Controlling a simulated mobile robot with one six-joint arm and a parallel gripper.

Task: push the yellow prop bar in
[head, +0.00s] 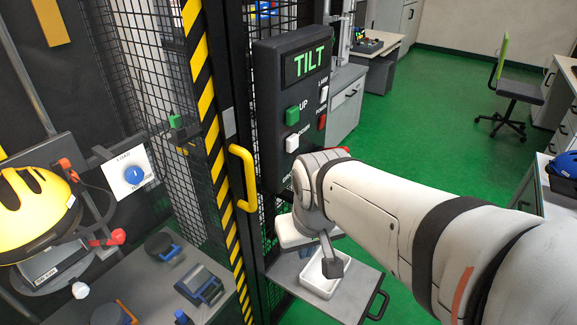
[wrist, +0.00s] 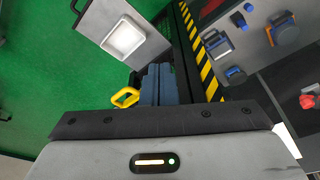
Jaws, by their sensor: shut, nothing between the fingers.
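A flat yellow bar (head: 51,22) shows at the top left of the head view, against a dark panel. It may be the prop bar, but I cannot tell. A yellow loop handle (head: 243,178) is fixed to the dark door post beside the striped edge; it also shows in the wrist view (wrist: 125,97), left of my fingers. My gripper (head: 332,266) is shut and empty, low in front of the control box and over the white tray. In the wrist view my gripper (wrist: 158,70) has its blue-grey fingers together.
A control box (head: 262,100) reads TILT and has green, white and red buttons. A white tray (head: 306,285) sits on a grey shelf with a dark handle. Mesh and a striped post bound the tower. A yellow helmet (head: 35,205) is at left. Green floor lies open behind.

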